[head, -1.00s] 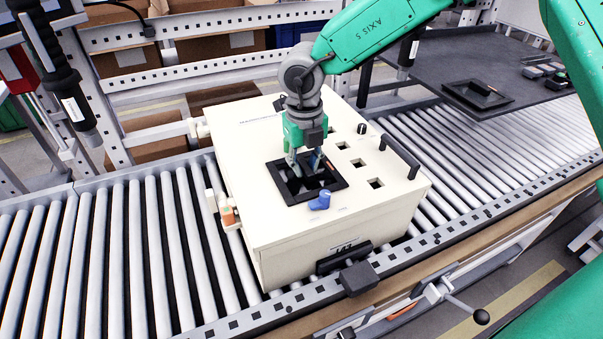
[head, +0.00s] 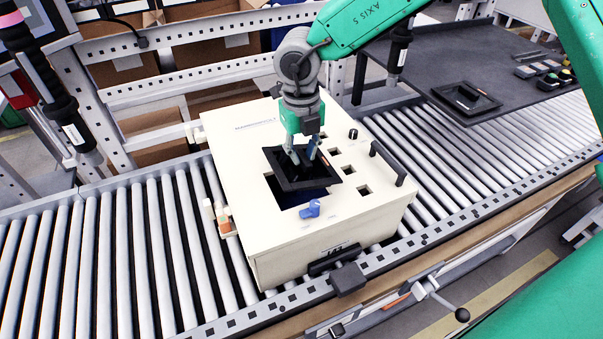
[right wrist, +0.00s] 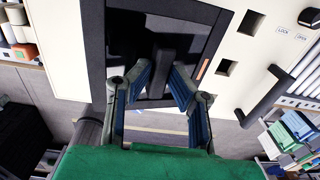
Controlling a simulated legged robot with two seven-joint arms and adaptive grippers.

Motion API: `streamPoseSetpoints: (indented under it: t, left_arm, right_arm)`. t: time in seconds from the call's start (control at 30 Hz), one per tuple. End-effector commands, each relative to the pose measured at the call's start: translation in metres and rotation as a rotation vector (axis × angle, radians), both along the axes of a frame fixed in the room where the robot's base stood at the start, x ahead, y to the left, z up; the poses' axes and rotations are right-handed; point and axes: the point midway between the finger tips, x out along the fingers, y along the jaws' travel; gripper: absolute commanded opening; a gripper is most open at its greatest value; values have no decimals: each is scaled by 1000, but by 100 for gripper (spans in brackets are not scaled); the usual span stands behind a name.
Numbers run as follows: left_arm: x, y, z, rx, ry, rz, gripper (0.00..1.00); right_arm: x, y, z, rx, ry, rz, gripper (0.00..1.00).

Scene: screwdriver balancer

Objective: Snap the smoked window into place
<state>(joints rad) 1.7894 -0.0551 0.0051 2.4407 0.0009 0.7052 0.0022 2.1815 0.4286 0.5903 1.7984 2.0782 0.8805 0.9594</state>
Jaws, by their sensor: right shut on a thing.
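A black-framed dark window (head: 289,184) is held above the cream housing (head: 238,150), overlapping the upper right of a rectangular opening (head: 290,197) in its top. The opening's lower left part shows uncovered and looks dark blue inside. My right gripper (head: 304,160) is shut on the dark handle in the middle of the window. In the right wrist view the two fingers (right wrist: 160,85) close around this handle (right wrist: 160,62), and the frame (right wrist: 95,45) lies beyond them. The frame looks slightly tilted and clear of the lid. My left gripper is not in view.
A blue knob (head: 310,209) stands at the opening's near edge. Small square holes and a black handle (head: 387,163) lie on the right. A second black-framed part (head: 467,97) lies on the dark table (head: 430,65). Roller conveyor (head: 110,250) surrounds the housing.

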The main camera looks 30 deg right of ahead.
Motion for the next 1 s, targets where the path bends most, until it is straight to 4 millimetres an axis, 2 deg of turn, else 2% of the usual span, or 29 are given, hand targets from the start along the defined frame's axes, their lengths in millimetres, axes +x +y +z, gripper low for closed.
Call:
streamPoseSetpoints:
  t: [0.03,0.1,0.47,1.0]
  left_arm:
    - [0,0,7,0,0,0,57]
    - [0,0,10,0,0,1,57]
    - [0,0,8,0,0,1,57]
    - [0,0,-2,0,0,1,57]
  right_arm:
    - [0,1,7,-1,-1,2,0]
    - [0,2,10,0,-1,2,0]
    - [0,-4,5,1,1,1,0]
    - [3,14,-33,-215,18,6,0]
